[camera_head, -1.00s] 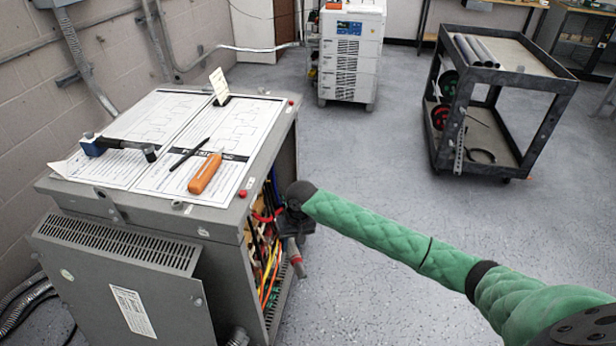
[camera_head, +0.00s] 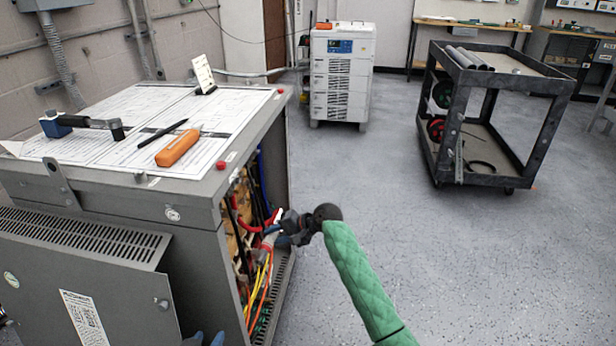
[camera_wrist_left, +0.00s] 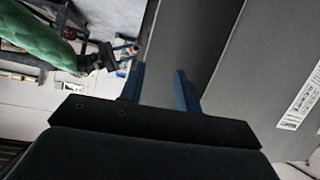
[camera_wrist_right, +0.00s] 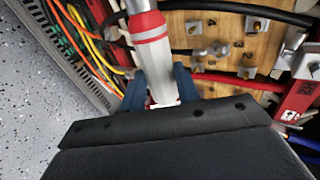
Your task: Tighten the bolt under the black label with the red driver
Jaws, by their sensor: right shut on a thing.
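The red driver (camera_wrist_right: 151,50), grey-white with red bands, is held in my right gripper (camera_wrist_right: 160,90), which is shut on its handle. In the head view my right gripper (camera_head: 280,236) is at the open side of the grey transformer cabinet (camera_head: 190,240). The driver points into the cabinet; its tip is out of view. Several bolts (camera_wrist_right: 255,23) sit on a wooden board (camera_wrist_right: 215,60) inside. I cannot make out a black label. My left gripper (camera_wrist_left: 160,88) is open and empty beside grey panels; its fingertips (camera_head: 206,339) show at the head view's bottom edge.
Yellow, orange and black cables (camera_wrist_right: 88,45) hang near the driver. Papers, an orange-handled tool (camera_head: 178,149) and a blue-ended tool (camera_head: 75,123) lie on the cabinet top. A cart (camera_head: 490,120) and a white unit (camera_head: 340,75) stand behind. The floor at right is clear.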

